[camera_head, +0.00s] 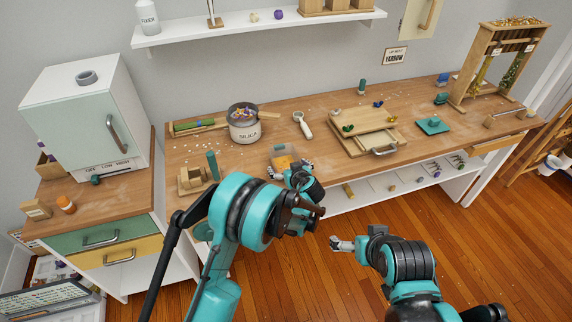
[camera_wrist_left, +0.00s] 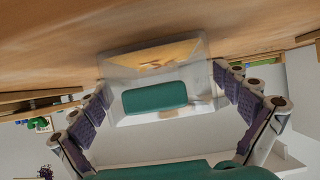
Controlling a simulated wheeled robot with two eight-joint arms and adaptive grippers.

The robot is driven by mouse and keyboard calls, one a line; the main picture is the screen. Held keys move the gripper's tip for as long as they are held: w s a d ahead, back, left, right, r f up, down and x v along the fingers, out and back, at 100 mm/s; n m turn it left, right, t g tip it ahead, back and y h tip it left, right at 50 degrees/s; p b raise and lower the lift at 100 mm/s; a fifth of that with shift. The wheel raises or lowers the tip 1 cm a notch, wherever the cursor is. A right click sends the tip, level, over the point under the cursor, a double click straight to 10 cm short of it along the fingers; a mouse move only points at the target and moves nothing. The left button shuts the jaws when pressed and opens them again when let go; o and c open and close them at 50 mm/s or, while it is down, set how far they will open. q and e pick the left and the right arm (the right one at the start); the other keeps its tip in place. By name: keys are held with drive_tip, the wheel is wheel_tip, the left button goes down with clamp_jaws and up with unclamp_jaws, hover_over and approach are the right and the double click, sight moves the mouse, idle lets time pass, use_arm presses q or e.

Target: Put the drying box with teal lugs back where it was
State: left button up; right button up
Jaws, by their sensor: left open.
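The drying box (camera_head: 284,150) is a small translucent box with orange-yellow contents, at the front edge of the wooden bench in the head view. In the left wrist view the box (camera_wrist_left: 203,88) lies ahead, with a teal block (camera_wrist_left: 155,97) on its near side. My left gripper (camera_head: 291,170) is open at the near side of the box. Its padded fingers stand to the left and right of the box in the wrist view; I cannot tell whether they touch it. My right gripper (camera_head: 342,243) hangs over the floor, away from the bench; its opening is unclear.
A silica tub (camera_head: 244,130) stands behind and left of the box. A wooden block stand (camera_head: 192,180) is at the left, and a wooden board (camera_head: 362,137) at the right. A white oven-like cabinet (camera_head: 75,115) stands far left. A shelf (camera_head: 375,196) runs under the bench.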

use_arm(q)
drive_tip(key=p+v, duration=0.2)
drive_tip(key=v, duration=0.9)
drive_tip(key=s+a+r+m+g, duration=0.1)
drive_tip(key=s+a+r+g, duration=0.1)
drive_tip(key=s+a+r, duration=0.4)
drive_tip(key=s+a+r+g, duration=0.1)
drive_tip(key=s+a+r, duration=0.25)
drive_tip(key=a, duration=0.55)
drive_tip(key=s+a+r+m+h, duration=0.1)
drive_tip(key=s+a+h, duration=0.1)
drive_tip(key=s, duration=0.7)
drive_tip(key=s+a+r+m+g+h, duration=0.1)
drive_tip(key=s+a, duration=0.3)
drive_tip(key=s, duration=0.6)
drive_tip(key=shift+s+r+m+h, duration=0.2)
drive_tip(key=shift+r+m+h, duration=0.1)
drive_tip(key=shift+h, duration=0.1)
drive_tip(key=shift+a, duration=0.15)
